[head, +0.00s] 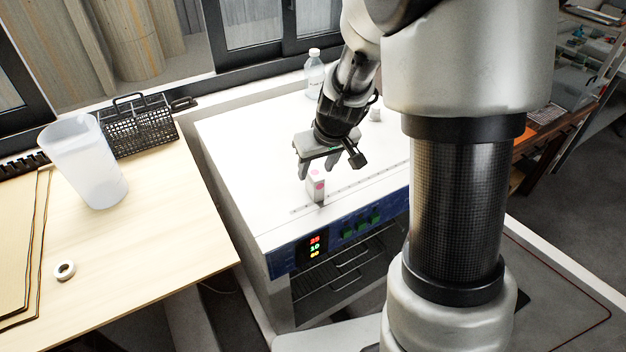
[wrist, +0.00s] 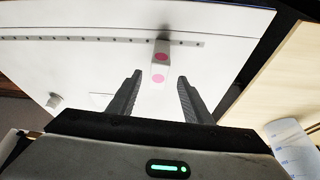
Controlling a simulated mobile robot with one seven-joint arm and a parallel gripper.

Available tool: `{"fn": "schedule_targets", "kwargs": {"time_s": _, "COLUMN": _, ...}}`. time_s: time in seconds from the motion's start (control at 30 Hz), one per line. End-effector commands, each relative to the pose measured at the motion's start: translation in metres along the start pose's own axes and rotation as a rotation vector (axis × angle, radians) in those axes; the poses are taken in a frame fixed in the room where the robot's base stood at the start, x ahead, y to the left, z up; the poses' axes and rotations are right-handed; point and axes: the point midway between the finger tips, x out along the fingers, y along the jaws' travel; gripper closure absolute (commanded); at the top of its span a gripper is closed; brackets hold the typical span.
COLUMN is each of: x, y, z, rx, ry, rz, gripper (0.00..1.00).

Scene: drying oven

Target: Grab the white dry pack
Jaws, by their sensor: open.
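The white dry pack (head: 316,185) is a small upright white box with pink dots. It stands on the white top of the drying oven (head: 240,150), near the front edge. It also shows in the wrist view (wrist: 160,62), just beyond the fingertips and between their lines. My gripper (head: 318,172) is open and empty, close above and behind the pack in the head view. Its two dark fingers also show in the wrist view (wrist: 160,78). I cannot tell whether a finger touches the pack.
A clear bottle (head: 314,75) and a small grey-white object (head: 375,114) stand farther back on the oven. The wooden table (head: 170,235) at left holds a plastic beaker (head: 85,165), a black wire basket (head: 140,128) and a tape roll (head: 64,270). The oven top's left part is clear.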

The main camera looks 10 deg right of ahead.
Motion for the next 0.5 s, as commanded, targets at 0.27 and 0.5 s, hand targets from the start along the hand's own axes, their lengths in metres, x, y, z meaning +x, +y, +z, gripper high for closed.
{"fn": "schedule_targets", "kwargs": {"time_s": 0.27, "x": 0.041, "y": 0.003, "z": 0.002, "rx": 0.001, "ry": -0.003, "rz": 0.0, "gripper": 0.55}}
{"fn": "schedule_targets", "kwargs": {"time_s": 0.5, "x": 0.045, "y": 0.003, "z": 0.001, "rx": 0.0, "ry": 0.0, "rz": 0.001, "gripper": 0.55}}
